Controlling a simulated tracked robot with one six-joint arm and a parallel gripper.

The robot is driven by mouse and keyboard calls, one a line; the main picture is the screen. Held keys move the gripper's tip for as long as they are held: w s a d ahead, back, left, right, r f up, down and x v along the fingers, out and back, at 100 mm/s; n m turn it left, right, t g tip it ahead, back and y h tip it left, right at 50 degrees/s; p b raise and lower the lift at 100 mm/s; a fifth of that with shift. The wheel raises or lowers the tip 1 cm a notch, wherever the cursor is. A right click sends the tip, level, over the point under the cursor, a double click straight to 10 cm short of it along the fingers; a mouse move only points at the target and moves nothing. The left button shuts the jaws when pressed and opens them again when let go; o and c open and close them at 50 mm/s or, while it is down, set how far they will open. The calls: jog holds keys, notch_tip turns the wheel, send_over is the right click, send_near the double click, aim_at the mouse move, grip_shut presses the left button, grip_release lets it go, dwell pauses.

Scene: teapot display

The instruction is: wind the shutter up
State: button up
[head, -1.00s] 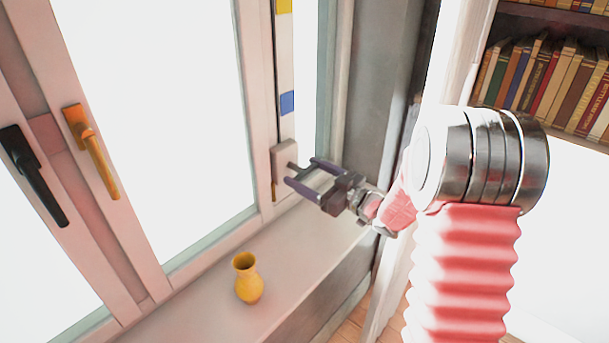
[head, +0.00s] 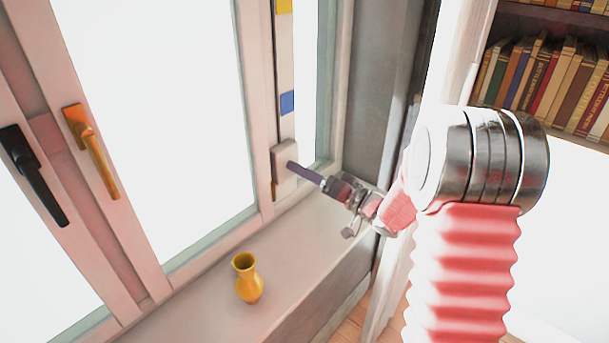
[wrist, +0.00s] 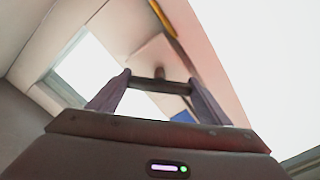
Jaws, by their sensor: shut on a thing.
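A pale box (head: 281,158) is fixed low on the narrow window post. In the wrist view the box (wrist: 150,52) has a short shaft with a dark crossbar handle (wrist: 160,86) on it. My gripper (head: 292,166) reaches the box from the right, seen edge-on. In the wrist view its purple fingers (wrist: 159,82) are shut on the two ends of the crossbar. The crossbar is hidden behind the fingers in the head view. A strip above the box carries a yellow mark (head: 284,6) and a blue mark (head: 287,103). I cannot make out the shutter against the bright panes.
A yellow vase (head: 247,279) stands on the windowsill (head: 205,285), below and left of my gripper. An orange window handle (head: 92,150) and a black one (head: 33,176) stick out at the left. A bookshelf (head: 550,80) stands at the upper right.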

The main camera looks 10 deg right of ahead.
jog(key=shift+f+m, duration=0.25)
jog(key=shift+m, duration=0.25)
jog(key=o, duration=1)
jog(key=shift+r, duration=0.15)
jog(key=shift+o, duration=0.2)
jog(key=v, duration=1.3)
jog(key=shift+s+d, duration=0.25)
jog(key=shift+s, duration=0.1)
